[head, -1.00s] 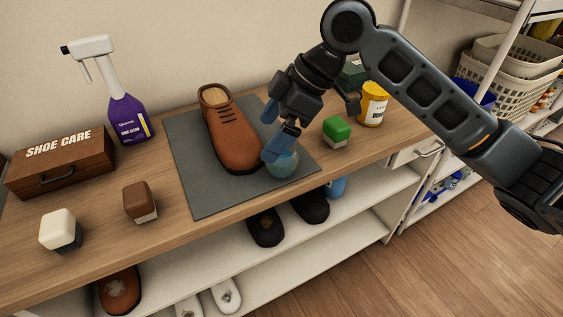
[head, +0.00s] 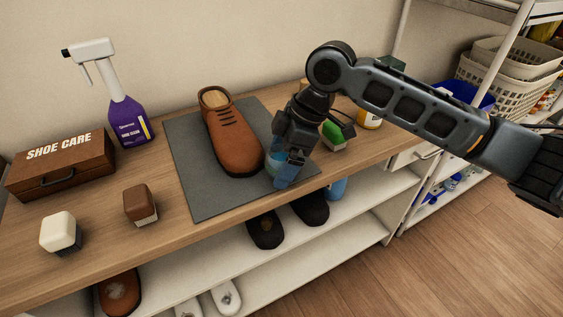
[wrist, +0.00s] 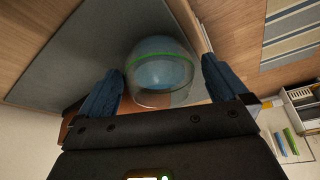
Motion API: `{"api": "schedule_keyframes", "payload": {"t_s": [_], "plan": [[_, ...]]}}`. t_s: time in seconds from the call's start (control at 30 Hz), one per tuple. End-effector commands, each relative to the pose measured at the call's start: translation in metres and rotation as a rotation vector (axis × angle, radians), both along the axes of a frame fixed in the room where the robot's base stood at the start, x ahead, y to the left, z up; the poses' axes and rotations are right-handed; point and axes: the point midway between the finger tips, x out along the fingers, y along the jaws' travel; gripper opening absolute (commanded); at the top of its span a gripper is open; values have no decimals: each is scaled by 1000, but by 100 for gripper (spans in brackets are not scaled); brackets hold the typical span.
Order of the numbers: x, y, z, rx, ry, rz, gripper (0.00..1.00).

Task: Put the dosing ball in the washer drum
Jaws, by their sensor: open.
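The dosing ball (head: 270,166) is a translucent blue ball on the grey mat, beside the toe of a brown shoe. In the head view my gripper hides most of it. In the wrist view the ball (wrist: 160,70) shows with a green band, between my two blue fingers. My gripper (head: 285,178) points down at the ball and is open, with one finger to each side; it also shows in the wrist view (wrist: 161,92). I cannot tell whether the fingers touch the ball. No washer drum is in view.
The brown shoe (head: 232,140) lies close beside my gripper on the mat (head: 205,195). A green-topped brush (head: 334,136) and a yellow jar (head: 369,119) stand to the right. A spray bottle (head: 128,115), a shoe care box (head: 62,165) and two brushes stand left.

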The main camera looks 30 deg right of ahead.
Motion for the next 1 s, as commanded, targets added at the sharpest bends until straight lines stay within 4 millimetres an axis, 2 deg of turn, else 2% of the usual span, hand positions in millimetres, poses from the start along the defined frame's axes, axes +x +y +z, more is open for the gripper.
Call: {"api": "schedule_keyframes", "payload": {"t_s": [0.2,0.9,1.0], "plan": [[0,0,-1,1,0,0,100],[0,1,0,1,0,0,34],[0,0,0,1,0,0,34]]}}
